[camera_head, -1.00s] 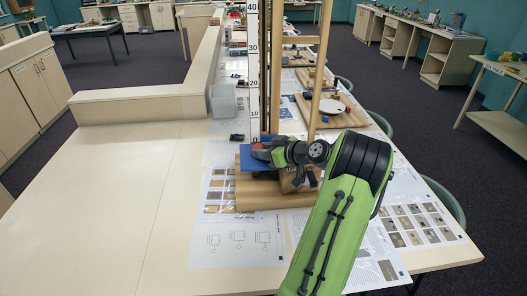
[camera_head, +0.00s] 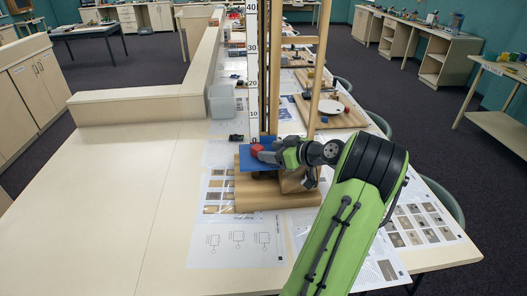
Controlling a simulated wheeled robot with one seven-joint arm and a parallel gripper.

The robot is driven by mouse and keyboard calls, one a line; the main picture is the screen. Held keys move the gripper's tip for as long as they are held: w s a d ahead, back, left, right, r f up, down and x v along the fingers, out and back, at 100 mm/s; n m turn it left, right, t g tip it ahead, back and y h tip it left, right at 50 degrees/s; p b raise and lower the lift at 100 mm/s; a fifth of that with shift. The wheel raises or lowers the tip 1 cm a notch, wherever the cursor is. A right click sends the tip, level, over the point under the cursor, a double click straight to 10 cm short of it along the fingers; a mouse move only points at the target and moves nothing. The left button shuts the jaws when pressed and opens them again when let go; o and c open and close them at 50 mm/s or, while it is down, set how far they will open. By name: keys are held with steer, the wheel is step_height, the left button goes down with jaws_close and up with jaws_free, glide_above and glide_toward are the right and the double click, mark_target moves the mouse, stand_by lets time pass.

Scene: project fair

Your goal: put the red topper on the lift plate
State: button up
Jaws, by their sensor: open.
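The red topper (camera_head: 257,150) rests on the blue lift plate (camera_head: 247,162), near the foot of the ruler. My gripper (camera_head: 266,157) is open, just to the right of the red topper and low over the plate. Its fingertips are small here, and I cannot tell whether they still touch the topper. My green and black arm reaches in from the lower right and hides part of the plate's right side.
The lift stands on a wooden base (camera_head: 245,192), with a white ruler (camera_head: 252,75) and wooden posts (camera_head: 318,70) rising behind the plate. Printed sheets (camera_head: 236,238) lie around it. A clear bin (camera_head: 222,102) stands behind left. The table's left side (camera_head: 110,200) is bare.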

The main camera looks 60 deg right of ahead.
steer(key=d+v, duration=0.1)
steer(key=v, duration=0.7)
steer(key=w+a+r+n+g+y, duration=0.1)
steer(key=w+a+g, duration=0.35)
steer(key=a, duration=0.75)
steer(key=w+a+r+n+g+y, duration=0.1)
steer(key=w+a+g, duration=0.1)
steer(key=w+a, duration=0.8)
steer(key=s+a, duration=0.7)
steer(key=a, duration=0.7)
steer(key=s+a+f+m+g+h, duration=0.1)
steer(key=s+a, duration=0.4)
steer(key=s, duration=0.7)
steer(key=shift+s+g, duration=0.1)
steer(key=shift+g, duration=0.15)
steer(key=shift+d, duration=0.1)
